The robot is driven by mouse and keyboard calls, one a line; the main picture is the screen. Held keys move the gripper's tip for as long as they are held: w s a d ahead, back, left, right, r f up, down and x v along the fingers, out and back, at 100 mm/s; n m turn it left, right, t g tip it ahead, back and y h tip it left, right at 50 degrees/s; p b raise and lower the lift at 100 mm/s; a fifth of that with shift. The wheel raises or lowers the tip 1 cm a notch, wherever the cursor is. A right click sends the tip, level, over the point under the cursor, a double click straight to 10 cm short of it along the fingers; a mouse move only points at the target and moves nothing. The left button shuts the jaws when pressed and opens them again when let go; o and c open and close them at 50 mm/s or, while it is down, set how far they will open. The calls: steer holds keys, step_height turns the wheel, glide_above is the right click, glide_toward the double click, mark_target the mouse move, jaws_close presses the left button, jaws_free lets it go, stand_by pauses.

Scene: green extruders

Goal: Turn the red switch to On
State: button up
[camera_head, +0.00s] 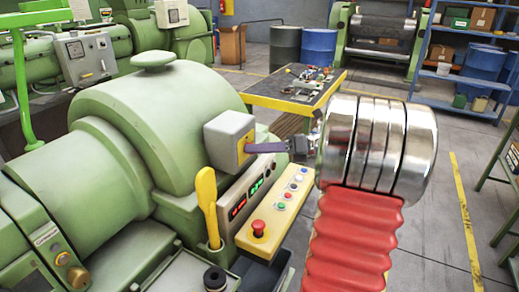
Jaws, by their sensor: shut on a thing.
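A grey switch box (230,138) with a yellow front plate (243,146) is mounted on the side of the green extruder. My gripper (252,148) reaches in from the right, its dark fingers level and touching the middle of the yellow plate. It is shut on the switch there. The fingers hide nearly all of the switch, so its red colour and its position, On or Off, cannot be read. My arm, with a shiny metal wrist and red bellows, fills the right of the view.
Below the box is a yellow control panel (273,213) with a red mushroom button (258,229) and several small buttons. A yellow-handled lever (207,205) stands close by on the left. A table (290,98) with parts stands behind the gripper. Open floor lies to the right.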

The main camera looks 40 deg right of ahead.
steer(key=shift+d, duration=0.15)
steer(key=o, duration=1)
steer(key=v, duration=1.3)
steer(key=shift+s+d+r, duration=0.1)
steer(key=shift+s, duration=0.2)
